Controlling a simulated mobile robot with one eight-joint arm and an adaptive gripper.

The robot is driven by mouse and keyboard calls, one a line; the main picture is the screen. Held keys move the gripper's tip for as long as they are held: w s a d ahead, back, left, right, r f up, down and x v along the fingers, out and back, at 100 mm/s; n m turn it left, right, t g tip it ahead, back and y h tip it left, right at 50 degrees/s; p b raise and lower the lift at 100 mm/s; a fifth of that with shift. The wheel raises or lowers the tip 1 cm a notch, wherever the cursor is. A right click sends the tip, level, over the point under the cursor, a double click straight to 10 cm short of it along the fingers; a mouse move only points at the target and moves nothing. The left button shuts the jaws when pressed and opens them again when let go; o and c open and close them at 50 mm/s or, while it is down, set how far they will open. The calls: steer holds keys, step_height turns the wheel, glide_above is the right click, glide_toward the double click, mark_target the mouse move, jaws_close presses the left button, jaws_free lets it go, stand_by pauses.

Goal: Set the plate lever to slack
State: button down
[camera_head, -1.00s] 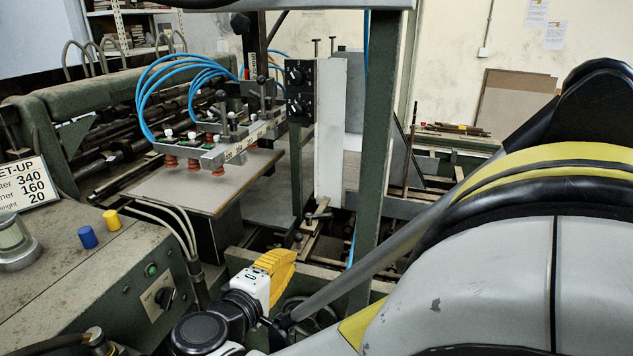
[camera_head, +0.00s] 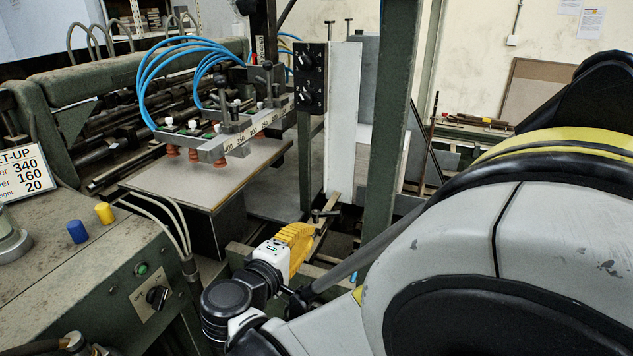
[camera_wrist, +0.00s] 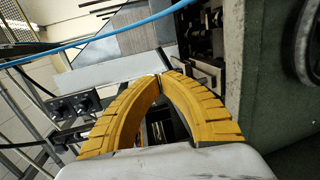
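My gripper (camera_head: 306,229) has yellow ribbed fingers and is low in the middle of the head view. In the wrist view its curved fingertips (camera_wrist: 159,76) meet, with nothing visible held between them. A small dark lever (camera_head: 326,212) shows just beyond the fingertips in the head view, on a rail behind the white upright panel's foot. It may be the plate lever, but no label on it is readable. Whether the fingers touch it cannot be told. Its setting cannot be read.
A black panel with two knobs (camera_head: 308,78) is fixed beside the white upright panel (camera_head: 342,120). A green post (camera_head: 386,130) stands right of my gripper. The suction-cup bar (camera_head: 240,140) hangs above a grey board (camera_head: 200,182). A control box (camera_head: 150,285) is at left.

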mark_target(331, 212)
steer(key=b+x, duration=0.3)
steer(key=x, duration=0.7)
steer(key=shift+w+d+f, duration=0.1)
steer(key=shift+w, duration=0.2)
steer(key=shift+w+d+n+t+y, duration=0.15)
steer(key=shift+n+t+y, duration=0.1)
steer(key=shift+n+y, duration=0.35)
steer(key=shift+w+d+n+t+y, duration=0.15)
steer(key=shift+n+t+y, duration=0.2)
steer(key=shift+y, duration=0.35)
steer(key=shift+w+d+n+y, duration=0.2)
steer(key=shift+n+y, duration=0.45)
steer(key=shift+y, duration=0.15)
steer(key=shift+r+x, duration=0.2)
steer(key=shift+x, duration=0.8)
steer(key=shift+r+x, duration=0.2)
steer(key=shift+x, duration=0.85)
steer(key=shift+w+a, duration=0.1)
steer(key=shift+w, duration=0.1)
steer(key=shift+r, duration=0.1)
